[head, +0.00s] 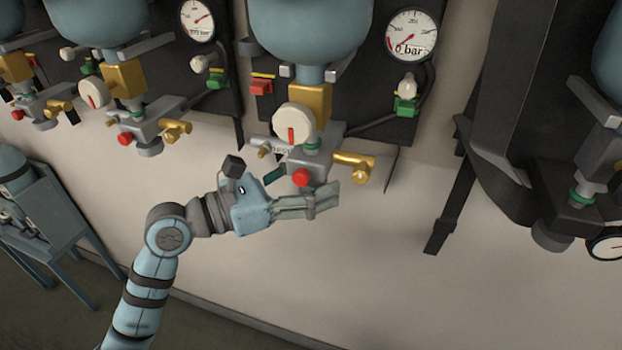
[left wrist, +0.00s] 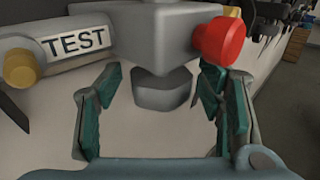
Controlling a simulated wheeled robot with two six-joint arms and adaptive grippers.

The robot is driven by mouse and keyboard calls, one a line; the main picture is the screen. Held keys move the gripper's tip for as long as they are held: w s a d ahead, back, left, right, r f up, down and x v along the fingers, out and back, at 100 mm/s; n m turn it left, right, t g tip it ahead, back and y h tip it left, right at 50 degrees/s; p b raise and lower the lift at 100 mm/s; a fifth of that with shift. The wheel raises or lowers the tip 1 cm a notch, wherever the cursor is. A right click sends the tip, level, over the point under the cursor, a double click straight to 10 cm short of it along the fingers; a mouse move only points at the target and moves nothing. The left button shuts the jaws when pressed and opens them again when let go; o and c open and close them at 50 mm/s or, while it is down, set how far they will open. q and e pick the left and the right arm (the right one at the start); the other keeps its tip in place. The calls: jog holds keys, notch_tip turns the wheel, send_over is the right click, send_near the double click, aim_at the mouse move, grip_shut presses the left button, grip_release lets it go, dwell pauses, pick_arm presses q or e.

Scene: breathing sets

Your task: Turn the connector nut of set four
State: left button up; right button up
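In the head view, my left gripper (head: 318,200) is just below the grey valve block (head: 322,170) of the middle breathing set, at the red knob (head: 300,177). I cannot read which set is number four. In the left wrist view, the grey connector nut (left wrist: 163,93) hangs under the block, between the open teal-padded fingers of my left gripper (left wrist: 160,105). Gaps show between nut and fingers on both sides. My right gripper is not in view.
The middle set has a white dial knob (head: 294,122), a brass fitting (head: 356,164) and a gauge (head: 411,33) marked 0 bar. More sets hang to the left (head: 150,110) and right (head: 582,190). The pale wall below is clear. A blue stand (head: 50,190) is at lower left.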

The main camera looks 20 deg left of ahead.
pick_arm(q)
jog(key=shift+a, duration=0.1)
jog(key=v, duration=0.7)
jog(key=shift+s, duration=0.15)
jog(key=shift+a, duration=0.1)
